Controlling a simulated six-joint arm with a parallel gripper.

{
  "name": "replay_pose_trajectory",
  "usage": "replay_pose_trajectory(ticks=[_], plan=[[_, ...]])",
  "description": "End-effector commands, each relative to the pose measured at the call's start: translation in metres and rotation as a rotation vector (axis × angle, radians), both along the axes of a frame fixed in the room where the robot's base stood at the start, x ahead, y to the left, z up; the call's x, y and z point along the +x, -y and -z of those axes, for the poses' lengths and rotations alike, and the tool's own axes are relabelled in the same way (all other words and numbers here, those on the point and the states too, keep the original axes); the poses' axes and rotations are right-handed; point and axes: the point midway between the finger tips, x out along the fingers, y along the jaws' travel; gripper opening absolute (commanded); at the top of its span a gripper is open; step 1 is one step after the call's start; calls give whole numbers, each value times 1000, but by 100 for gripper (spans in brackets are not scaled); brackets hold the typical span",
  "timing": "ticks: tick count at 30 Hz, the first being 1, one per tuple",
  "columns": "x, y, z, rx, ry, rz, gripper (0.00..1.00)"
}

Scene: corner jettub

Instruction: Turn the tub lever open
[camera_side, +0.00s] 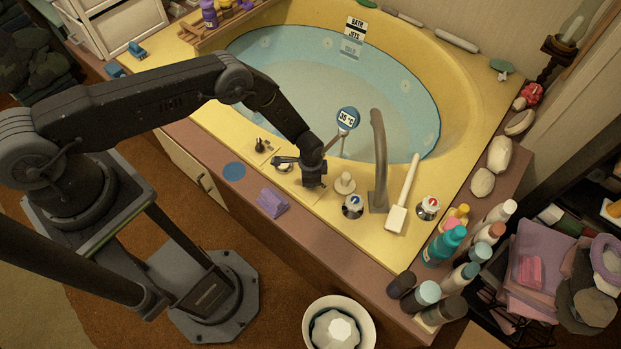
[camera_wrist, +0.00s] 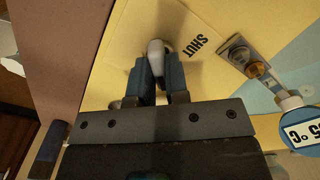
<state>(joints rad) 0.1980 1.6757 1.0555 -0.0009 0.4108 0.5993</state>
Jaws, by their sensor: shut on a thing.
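The tub lever (camera_wrist: 156,50) shows in the wrist view as a pale rounded handle on a yellow plate (camera_wrist: 180,20). The word SHUT (camera_wrist: 197,48) is printed on the plate to the right of the lever, upside down in this view. My gripper (camera_wrist: 160,78) is shut on the lever, with one blue finger on each side of it. In the side view my gripper (camera_side: 284,161) is low over the yellow tub deck, and it and my wrist hide most of the lever. No OPEN mark can be made out.
A metal fitting (camera_side: 264,146), a 35 °C gauge (camera_side: 348,119), a pale knob (camera_side: 345,184) and a curved spout (camera_side: 379,160) stand close around my gripper. Bottles (camera_side: 444,245) crowd the right corner.

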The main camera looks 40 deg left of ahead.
Motion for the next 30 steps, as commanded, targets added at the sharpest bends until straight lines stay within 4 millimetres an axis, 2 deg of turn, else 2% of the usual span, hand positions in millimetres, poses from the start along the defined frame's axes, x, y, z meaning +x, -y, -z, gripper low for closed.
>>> replay_pose_trajectory(ticks=[10, 11, 19, 26, 30], plan=[[0, 0, 1, 0, 3, 8, 0], [0, 0, 1, 0, 3, 8, 16], [0, 0, 0, 0, 1, 6, 40], [0, 0, 0, 0, 1, 4, 40], [1, 0, -9, 0, 3, 4, 40]])
